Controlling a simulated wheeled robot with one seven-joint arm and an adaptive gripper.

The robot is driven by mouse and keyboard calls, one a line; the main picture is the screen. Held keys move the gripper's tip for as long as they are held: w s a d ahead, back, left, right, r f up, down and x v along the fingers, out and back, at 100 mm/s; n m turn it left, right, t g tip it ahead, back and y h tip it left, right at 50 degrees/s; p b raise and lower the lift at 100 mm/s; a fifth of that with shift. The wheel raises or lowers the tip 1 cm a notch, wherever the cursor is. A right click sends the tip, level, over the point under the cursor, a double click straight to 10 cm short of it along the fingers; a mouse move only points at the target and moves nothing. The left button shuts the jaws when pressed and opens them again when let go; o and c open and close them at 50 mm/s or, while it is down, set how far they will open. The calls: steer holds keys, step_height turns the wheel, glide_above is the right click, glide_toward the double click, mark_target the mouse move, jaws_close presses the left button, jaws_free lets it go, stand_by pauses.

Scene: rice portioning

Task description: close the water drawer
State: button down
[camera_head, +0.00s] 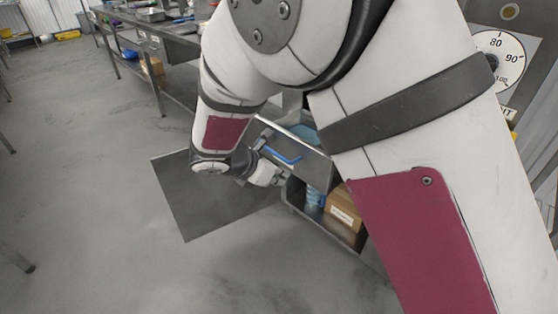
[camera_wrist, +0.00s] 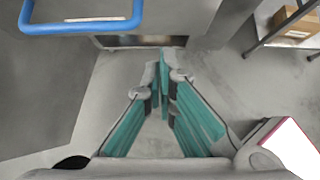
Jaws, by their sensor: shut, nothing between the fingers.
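The drawer with a blue handle (camera_head: 283,155) shows in the head view right of my forearm. It looks pulled out, with something blue (camera_head: 303,131) visible inside; my arm hides part of it. The blue handle (camera_wrist: 80,27) also crosses the top left of the wrist view, before a pale label. My gripper (camera_head: 274,178) is just below and left of the handle, apart from it. In the wrist view my gripper (camera_wrist: 164,62) has its teal fingers together and empty, right of the handle. Contact with the drawer front cannot be told.
Below the drawer, an open shelf holds a cardboard box (camera_head: 343,207) and blue bottles (camera_head: 313,196). A dark flat rectangular panel (camera_head: 195,215) lies or stands left of it. A steel table (camera_head: 160,30) is at the back. The floor at left is clear.

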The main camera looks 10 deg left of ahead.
steer(key=shift+w+d+f+b, duration=0.2)
steer(key=shift+w+d+f, duration=0.35)
steer(key=shift+w+d, duration=0.3)
steer(key=shift+w+d+f+b, duration=0.15)
steer(key=shift+w+d+f, duration=0.45)
steer(key=shift+w, duration=0.5)
steer(key=shift+w+d+f+b, duration=0.2)
steer(key=shift+w+d+f, duration=0.3)
steer(key=shift+w+d, duration=0.35)
steer(key=shift+w, duration=0.1)
steer(key=w+d, duration=0.8)
steer(key=w, duration=0.2)
steer(key=w+d, duration=0.8)
steer(key=w, duration=0.3)
steer(key=shift+w+d, duration=0.2)
steer(key=shift+d, duration=0.1)
steer(key=shift+d+r, duration=0.1)
steer(key=shift+r, duration=0.05)
